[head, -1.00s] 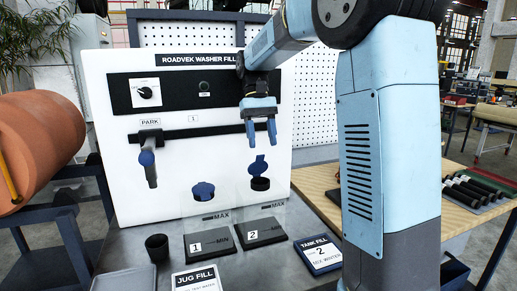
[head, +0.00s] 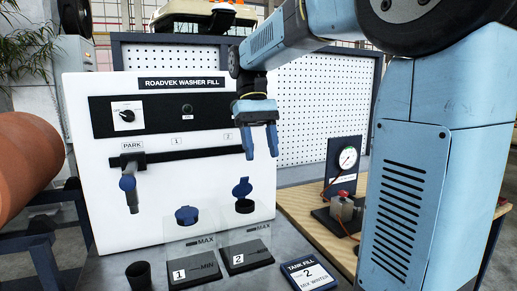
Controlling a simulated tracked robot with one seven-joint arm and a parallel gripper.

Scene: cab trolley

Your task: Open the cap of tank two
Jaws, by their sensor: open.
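Tank two (head: 245,241) is a clear tank with a dark base marked 2, in front of the white washer fill panel (head: 95,215). Its blue cap (head: 242,187) is flipped up, tilted back on its hinge, above the dark filler neck (head: 244,206). Tank one (head: 190,250) stands to its left, with its blue cap (head: 187,214) down over its neck. My gripper (head: 262,156) is open and empty, pointing down. In the picture it is above and slightly right of tank two's cap, apart from it.
A blue-handled nozzle (head: 129,190) hangs at PARK on the dark rail. A black cup (head: 140,275) stands at the front left. A TANK FILL 2 card (head: 309,275) lies right of tank two. A gauge stand (head: 343,170) stands on the wooden bench.

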